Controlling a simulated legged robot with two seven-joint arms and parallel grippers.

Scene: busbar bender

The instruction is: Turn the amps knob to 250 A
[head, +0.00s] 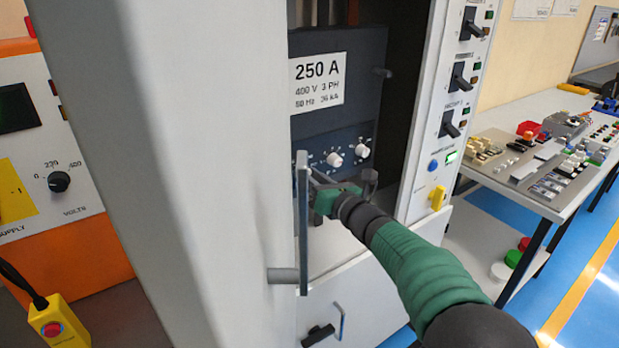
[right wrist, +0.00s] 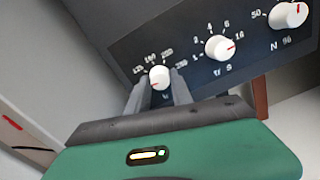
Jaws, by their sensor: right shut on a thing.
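The amps knob (right wrist: 159,76) is a small white dial on the dark breaker panel, with its scale running up to 250 at its right. My right gripper (right wrist: 157,92) has its two grey fingers on either side of this knob and is shut on it. A small red mark shows low on the knob's face; I cannot tell exactly which number it points to. In the head view my right gripper (head: 318,178) reaches to the panel's lower left and hides the amps knob. The label plate (head: 318,82) above reads 250 A. My left gripper is not in view.
Two more white knobs sit right of it, a middle one (right wrist: 219,47) and a right one (right wrist: 288,15). An upright grey handle bar (head: 303,225) stands close beside my right gripper.

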